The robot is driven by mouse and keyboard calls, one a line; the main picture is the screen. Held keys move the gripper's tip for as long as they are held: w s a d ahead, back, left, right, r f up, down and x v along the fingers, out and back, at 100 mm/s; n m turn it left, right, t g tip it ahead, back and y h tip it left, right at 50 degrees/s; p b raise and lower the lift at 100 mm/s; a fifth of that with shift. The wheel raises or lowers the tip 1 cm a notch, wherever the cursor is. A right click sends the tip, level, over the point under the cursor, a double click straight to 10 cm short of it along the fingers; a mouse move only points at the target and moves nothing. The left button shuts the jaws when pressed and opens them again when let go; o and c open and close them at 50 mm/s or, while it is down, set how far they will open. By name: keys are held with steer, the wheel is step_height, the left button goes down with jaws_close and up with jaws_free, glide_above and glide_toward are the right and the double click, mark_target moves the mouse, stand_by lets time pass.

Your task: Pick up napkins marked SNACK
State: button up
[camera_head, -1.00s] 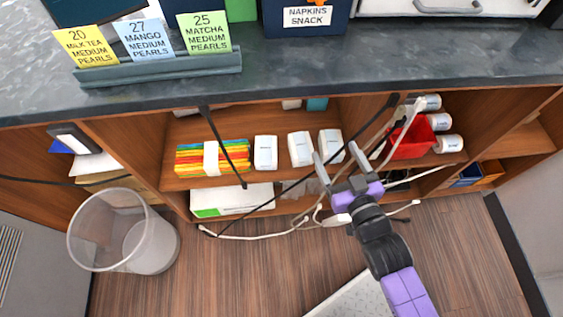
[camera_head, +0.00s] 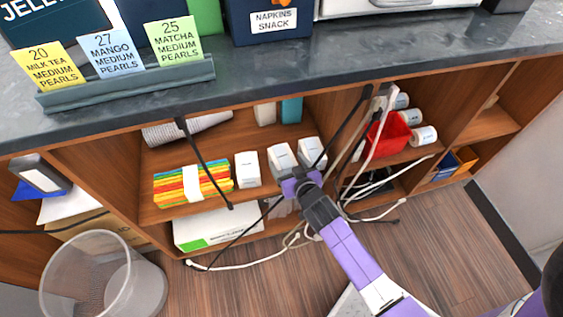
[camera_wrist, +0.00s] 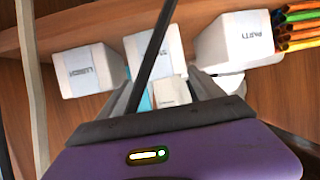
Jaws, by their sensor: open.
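Three white napkin packs stand in a row on the upper shelf under the counter: left (camera_head: 247,170), middle (camera_head: 281,158) and right (camera_head: 311,150). In the wrist view their order is reversed. The pack beside the straws there (camera_wrist: 237,38) reads PARTY. The middle pack (camera_wrist: 172,45) has a partly hidden label that seems to start with S. The third pack's label (camera_wrist: 85,70) is upside down and unclear. My gripper (camera_head: 297,171) is at the shelf front by the middle and right packs. In the wrist view its open fingers (camera_wrist: 160,90) point toward the middle pack, without visible contact.
A black cable (camera_wrist: 152,60) crosses in front of the middle pack. White cables (camera_head: 376,130) hang to the right. Colourful straws (camera_head: 215,180) lie left and a red bin (camera_head: 390,135) sits right. A box labelled NAPKINS SNACK (camera_head: 273,21) stands on the counter (camera_head: 250,70).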

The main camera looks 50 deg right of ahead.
mark_target(284, 159)
steer(key=x, duration=0.4)
steer(key=shift+w+f+b, duration=0.15)
steer(key=shift+w+b, duration=0.15)
steer(key=c, duration=1.2)
steer(key=shift+c, duration=0.2)
